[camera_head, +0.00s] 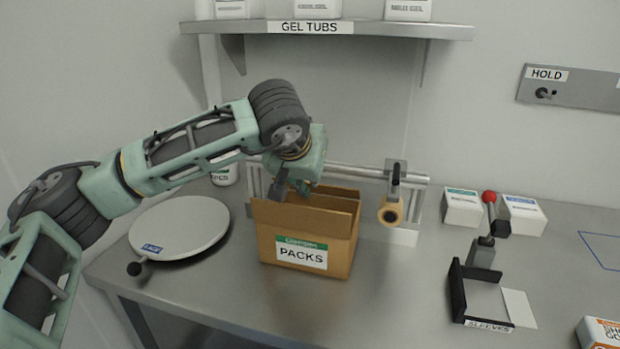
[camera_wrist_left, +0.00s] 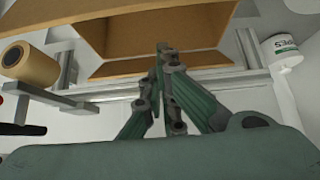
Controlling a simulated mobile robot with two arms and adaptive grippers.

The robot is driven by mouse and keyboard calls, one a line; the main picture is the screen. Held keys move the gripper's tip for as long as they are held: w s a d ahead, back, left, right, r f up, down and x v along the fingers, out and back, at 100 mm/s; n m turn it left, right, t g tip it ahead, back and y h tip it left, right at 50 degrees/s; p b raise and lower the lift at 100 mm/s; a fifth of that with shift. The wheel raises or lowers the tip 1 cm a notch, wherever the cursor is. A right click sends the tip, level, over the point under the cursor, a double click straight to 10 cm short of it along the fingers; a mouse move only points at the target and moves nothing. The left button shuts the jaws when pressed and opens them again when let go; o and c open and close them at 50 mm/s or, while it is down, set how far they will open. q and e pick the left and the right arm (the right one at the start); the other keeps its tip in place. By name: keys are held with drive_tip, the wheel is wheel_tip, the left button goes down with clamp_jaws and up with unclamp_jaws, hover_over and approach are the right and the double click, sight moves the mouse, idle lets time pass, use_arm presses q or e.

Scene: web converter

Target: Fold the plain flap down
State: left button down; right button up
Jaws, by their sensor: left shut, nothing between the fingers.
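An open brown cardboard box labelled PACKS (camera_head: 343,262) stands on the steel table in the head view. Its brown top panels (camera_head: 335,222) stand up around the opening. I cannot tell which of them is the plain flap. My left gripper (camera_head: 287,197) is shut and empty at the box's top left, partly hidden by its own arm; contact with the cardboard cannot be told. In the left wrist view the closed fingers (camera_wrist_left: 164,52) show in front of brown cardboard (camera_wrist_left: 110,69). My right gripper is not in view.
A round grey turntable (camera_head: 180,228) lies left of the box. A rail (camera_head: 352,171) with a tan tape roll (camera_head: 391,212) stands behind and right. A black sleeve holder (camera_head: 458,292) with a red-knobbed lever (camera_head: 489,198) is further right. Bare table separates box and holder.

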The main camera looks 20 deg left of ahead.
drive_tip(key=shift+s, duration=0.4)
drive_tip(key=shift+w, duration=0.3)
